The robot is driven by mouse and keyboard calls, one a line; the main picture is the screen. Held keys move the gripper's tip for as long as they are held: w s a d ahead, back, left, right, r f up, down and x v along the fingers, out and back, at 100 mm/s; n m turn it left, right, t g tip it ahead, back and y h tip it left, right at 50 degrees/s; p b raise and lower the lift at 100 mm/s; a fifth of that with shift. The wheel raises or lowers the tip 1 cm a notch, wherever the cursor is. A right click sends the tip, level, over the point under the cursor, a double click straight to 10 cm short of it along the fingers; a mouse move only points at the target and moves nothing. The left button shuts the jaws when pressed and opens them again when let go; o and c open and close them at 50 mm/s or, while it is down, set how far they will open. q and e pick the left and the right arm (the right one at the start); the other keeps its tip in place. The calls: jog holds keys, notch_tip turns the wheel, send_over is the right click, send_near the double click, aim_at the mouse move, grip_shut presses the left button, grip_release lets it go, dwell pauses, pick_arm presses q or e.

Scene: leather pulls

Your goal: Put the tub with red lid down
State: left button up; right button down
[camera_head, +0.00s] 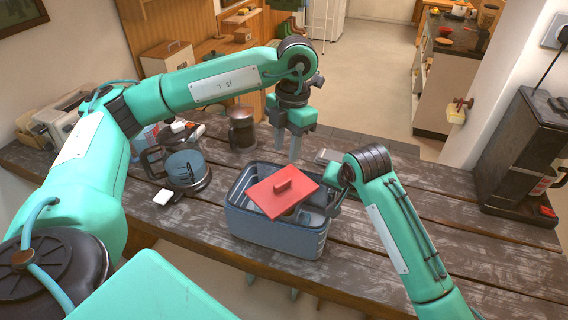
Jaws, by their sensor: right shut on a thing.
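A glass coffee pot (186,170) and a dark lidded jar (242,130) stand left of the crate. A black coffee machine (525,150) stands at the right end of the table (440,190). Bare boards lie right of the crate, partly under my right arm.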

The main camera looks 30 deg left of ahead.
pick_arm(q)
jog(key=shift+w+r, duration=0.2)
jog(key=shift+r, duration=1.35)
pick_arm(e)
jog(key=c, duration=1.4)
grip_release()
jog(key=shift+o, duration=0.2)
